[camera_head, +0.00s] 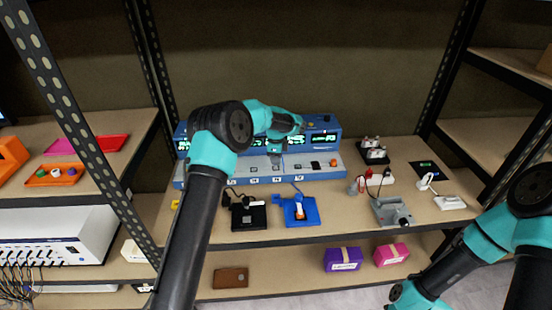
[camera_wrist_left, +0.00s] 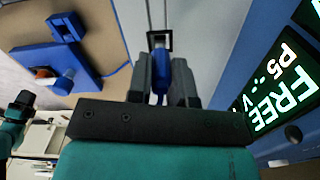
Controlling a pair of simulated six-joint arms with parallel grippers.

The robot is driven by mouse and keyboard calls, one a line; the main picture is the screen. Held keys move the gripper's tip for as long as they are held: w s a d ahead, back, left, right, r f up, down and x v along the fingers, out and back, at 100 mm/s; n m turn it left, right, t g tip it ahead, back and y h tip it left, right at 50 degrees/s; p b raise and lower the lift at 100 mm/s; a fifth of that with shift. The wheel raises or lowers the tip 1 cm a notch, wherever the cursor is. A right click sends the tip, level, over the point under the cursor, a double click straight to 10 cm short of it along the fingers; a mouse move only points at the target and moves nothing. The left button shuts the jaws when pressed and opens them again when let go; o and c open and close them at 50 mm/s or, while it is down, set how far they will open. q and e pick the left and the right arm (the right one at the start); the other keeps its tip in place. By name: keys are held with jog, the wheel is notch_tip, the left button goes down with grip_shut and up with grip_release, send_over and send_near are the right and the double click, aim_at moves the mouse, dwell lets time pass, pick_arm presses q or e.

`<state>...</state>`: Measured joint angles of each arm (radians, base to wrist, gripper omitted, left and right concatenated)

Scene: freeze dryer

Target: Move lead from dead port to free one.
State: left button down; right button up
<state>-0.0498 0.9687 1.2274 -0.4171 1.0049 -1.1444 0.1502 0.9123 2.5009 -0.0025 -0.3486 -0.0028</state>
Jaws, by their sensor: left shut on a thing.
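The blue device (camera_head: 232,178) with a row of lit displays stands at the back of the middle shelf. My left gripper (camera_head: 277,155) is over the middle of its front ledge. In the left wrist view, the gripper (camera_wrist_left: 160,80) is shut on the blue plug of the lead (camera_wrist_left: 159,84). A small black square frame (camera_wrist_left: 159,40) lies just beyond the plug's tip; I cannot tell whether the plug is in it. A display (camera_wrist_left: 275,90) to the right reads "FREE" and "P5". My right gripper is not in view.
A black holder (camera_head: 248,216) and a blue holder (camera_head: 300,212) stand in front of the device. A slotted post (camera_head: 75,130) rises at left.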

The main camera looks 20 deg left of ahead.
pick_arm(q)
jog(key=shift+f, duration=1.2)
dwell(0.6)
jog(key=c, duration=1)
grip_release()
jog(key=shift+o, duration=0.2)
jog(key=shift+r, duration=0.15)
notch_tip(320, 180, up, 17)
